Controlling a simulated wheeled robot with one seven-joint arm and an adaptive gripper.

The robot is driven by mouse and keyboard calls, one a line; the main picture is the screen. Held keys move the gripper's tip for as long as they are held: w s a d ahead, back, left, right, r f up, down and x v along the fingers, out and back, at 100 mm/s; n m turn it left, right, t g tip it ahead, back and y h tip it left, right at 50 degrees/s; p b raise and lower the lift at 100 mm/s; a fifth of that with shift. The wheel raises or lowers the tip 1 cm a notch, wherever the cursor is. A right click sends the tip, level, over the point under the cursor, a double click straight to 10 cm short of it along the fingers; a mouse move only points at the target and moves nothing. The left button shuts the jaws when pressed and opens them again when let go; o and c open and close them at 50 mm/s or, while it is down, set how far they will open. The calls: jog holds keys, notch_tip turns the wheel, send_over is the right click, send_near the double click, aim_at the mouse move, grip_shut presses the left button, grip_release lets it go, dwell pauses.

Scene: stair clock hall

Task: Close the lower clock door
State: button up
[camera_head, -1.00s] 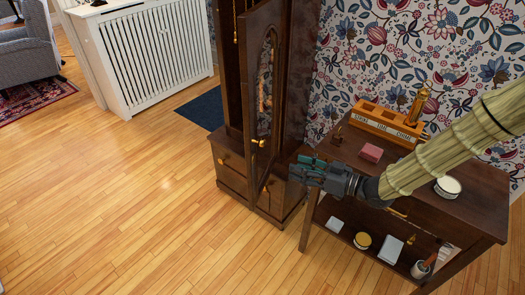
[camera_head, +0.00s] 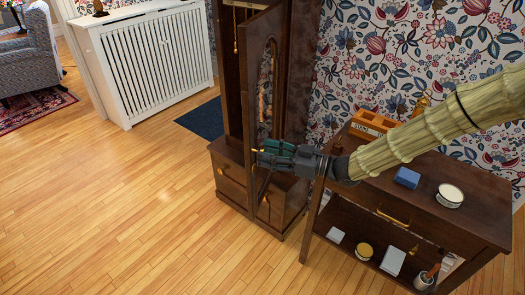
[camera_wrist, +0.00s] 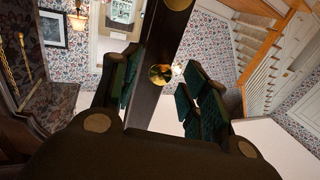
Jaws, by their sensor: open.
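The dark wooden clock door (camera_head: 262,42), with an arched glass panel, stands swung open from the tall clock case (camera_head: 231,110). My gripper (camera_head: 264,156) is at the door's lower half, in front of its face, and hides most of the knob in the head view. In the wrist view the door (camera_wrist: 171,42) runs between the two open fingers of my gripper (camera_wrist: 163,88), with its round brass knob (camera_wrist: 160,74) between them. There is a gap on the right of the knob; I cannot tell whether the left finger touches the door.
A white radiator cover (camera_head: 150,60) stands at the back left. The wooden floor (camera_head: 110,200) at left is clear.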

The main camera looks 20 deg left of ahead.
jog(key=shift+a, duration=1.1)
jog(key=shift+c, duration=0.2)
grip_shut()
